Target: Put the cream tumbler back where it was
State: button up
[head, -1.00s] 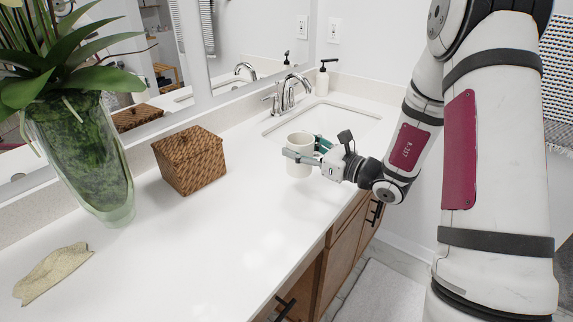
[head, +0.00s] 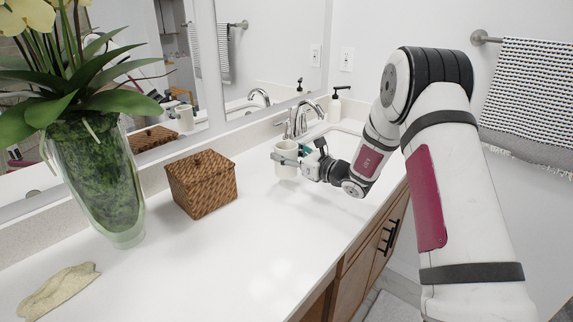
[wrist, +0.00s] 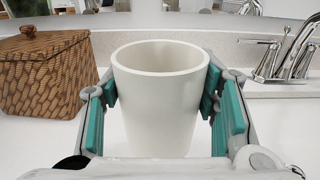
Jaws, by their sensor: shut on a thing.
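The cream tumbler (head: 287,158) is upright between the fingers of my gripper (head: 294,161), over the counter between the wicker box and the faucet. In the wrist view the tumbler (wrist: 160,95) fills the middle, with its open rim facing up and looking empty at the top. The green pads of my gripper (wrist: 163,100) are on both sides of it, shut on it. The tumbler's bottom is hidden in the wrist view, and I cannot tell whether it touches the counter.
A lidded wicker box (head: 202,184) stands left of the tumbler. A glass vase with an orchid (head: 100,180) and a pale flat piece (head: 59,291) are farther left. The faucet (head: 302,118), sink and soap bottle (head: 334,108) are behind to the right. The front counter (head: 225,265) is clear.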

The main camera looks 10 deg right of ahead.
jog(key=shift+f, duration=1.75)
jog(key=shift+f, duration=0.15)
jog(key=o, duration=1.6)
jog(key=shift+o, duration=0.2)
